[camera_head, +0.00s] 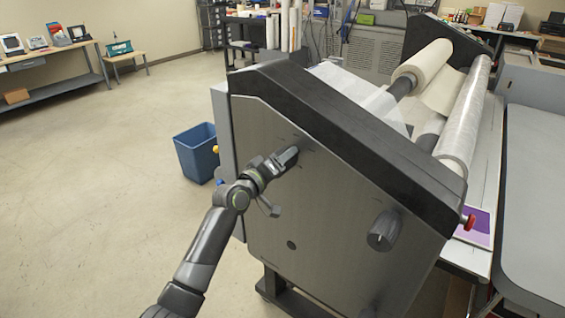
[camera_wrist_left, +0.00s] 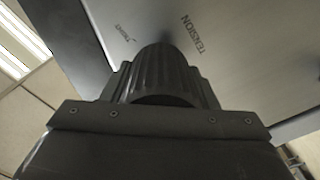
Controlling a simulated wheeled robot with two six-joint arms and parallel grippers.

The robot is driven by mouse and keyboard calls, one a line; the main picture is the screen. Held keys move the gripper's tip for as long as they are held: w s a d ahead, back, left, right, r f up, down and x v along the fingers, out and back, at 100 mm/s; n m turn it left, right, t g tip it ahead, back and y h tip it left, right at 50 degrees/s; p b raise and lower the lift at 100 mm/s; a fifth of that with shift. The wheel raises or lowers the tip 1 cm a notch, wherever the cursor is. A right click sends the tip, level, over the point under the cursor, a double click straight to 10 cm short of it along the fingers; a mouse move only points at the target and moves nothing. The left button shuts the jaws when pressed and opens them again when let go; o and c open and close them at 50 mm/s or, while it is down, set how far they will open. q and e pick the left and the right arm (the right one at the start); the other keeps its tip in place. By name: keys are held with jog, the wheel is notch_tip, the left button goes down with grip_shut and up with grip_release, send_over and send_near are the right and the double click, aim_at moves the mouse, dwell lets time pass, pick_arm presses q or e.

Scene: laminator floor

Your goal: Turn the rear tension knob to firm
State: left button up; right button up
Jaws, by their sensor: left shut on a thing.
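The laminator (camera_head: 310,185) stands with its grey side panel facing me. My left gripper (camera_head: 287,158) reaches the upper left part of that panel and is shut on a knob, which it mostly hides in the head view. In the left wrist view this dark ribbed knob (camera_wrist_left: 165,75) sits between the jaws of my left gripper (camera_wrist_left: 160,105), below the printed word TENSION on the panel. Smaller lettering beside it is hard to read. A second dark knob (camera_head: 383,230) is on the lower right of the panel, untouched. My right gripper is not in view.
A blue bin (camera_head: 197,152) stands on the floor left of the laminator. A small lever (camera_head: 268,207) is on the panel just below my gripper. The floor at left is clear.

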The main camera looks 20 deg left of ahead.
pick_arm(q)
jog(key=shift+f+m+b, duration=0.2)
jog(key=shift+m+b, duration=0.5)
jog(key=shift+b, duration=0.05)
jog(key=m+b, duration=0.6)
jog(key=shift+r+m+b, duration=0.1)
jog(key=shift+m+b, duration=1.95)
jog(key=shift+m, duration=0.65)
jog(key=o, duration=1)
jog(key=shift+r, duration=0.1)
jog(key=shift+c, duration=0.2)
